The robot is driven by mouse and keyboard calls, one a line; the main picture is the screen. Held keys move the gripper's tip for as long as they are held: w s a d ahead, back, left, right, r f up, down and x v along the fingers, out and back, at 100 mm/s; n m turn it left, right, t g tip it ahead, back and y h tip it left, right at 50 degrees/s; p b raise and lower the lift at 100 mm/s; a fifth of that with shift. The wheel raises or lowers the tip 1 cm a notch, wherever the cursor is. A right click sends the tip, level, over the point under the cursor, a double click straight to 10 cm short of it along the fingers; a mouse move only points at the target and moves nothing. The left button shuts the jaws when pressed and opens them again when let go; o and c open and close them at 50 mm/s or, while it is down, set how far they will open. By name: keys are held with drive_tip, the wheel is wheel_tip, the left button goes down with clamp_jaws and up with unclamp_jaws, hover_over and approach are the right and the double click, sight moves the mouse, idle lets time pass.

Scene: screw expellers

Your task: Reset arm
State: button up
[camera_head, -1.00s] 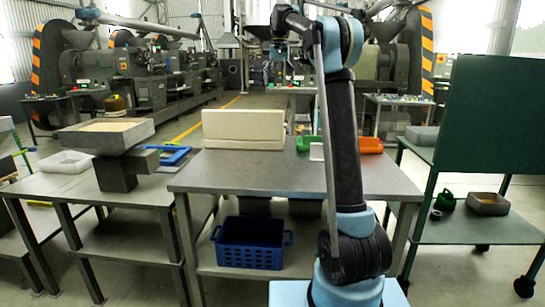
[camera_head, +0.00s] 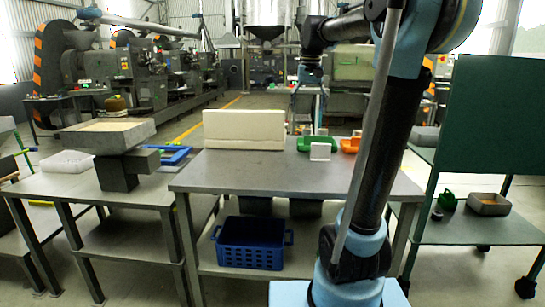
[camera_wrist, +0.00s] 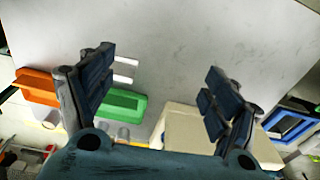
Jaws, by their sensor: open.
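My gripper (camera_head: 309,76) hangs from my raised arm above the far side of the grey table, small in the head view. In the wrist view my gripper (camera_wrist: 158,78) shows two dark fingers spread wide apart. It is open, with nothing between the fingers but bare tabletop behind. My arm rises from its blue base at the right front of the table and bends over at the top right of the head view.
On the grey table (camera_head: 260,175) stand a cream block (camera_head: 244,130), a green tray (camera_head: 303,143), a small white piece (camera_head: 320,151) and an orange tray (camera_head: 350,145). A blue crate (camera_head: 250,242) sits below. A green panel (camera_head: 485,112) stands at right. The table's front is clear.

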drive_tip(key=s+d+f, duration=0.3)
drive_tip(key=s+f, duration=1.1)
drive_tip(key=f, duration=0.1)
drive_tip(key=s+d+f+t, duration=0.1)
drive_tip(key=s+d+f, duration=0.1)
drive_tip(key=s+f, duration=1.3)
drive_tip(key=shift+d+f+n, duration=0.3)
drive_tip(key=shift+d+f, duration=0.05)
drive_tip(key=shift+d, duration=0.05)
drive_tip(key=shift+w+f, duration=0.2)
drive_tip(key=shift+w, duration=0.2)
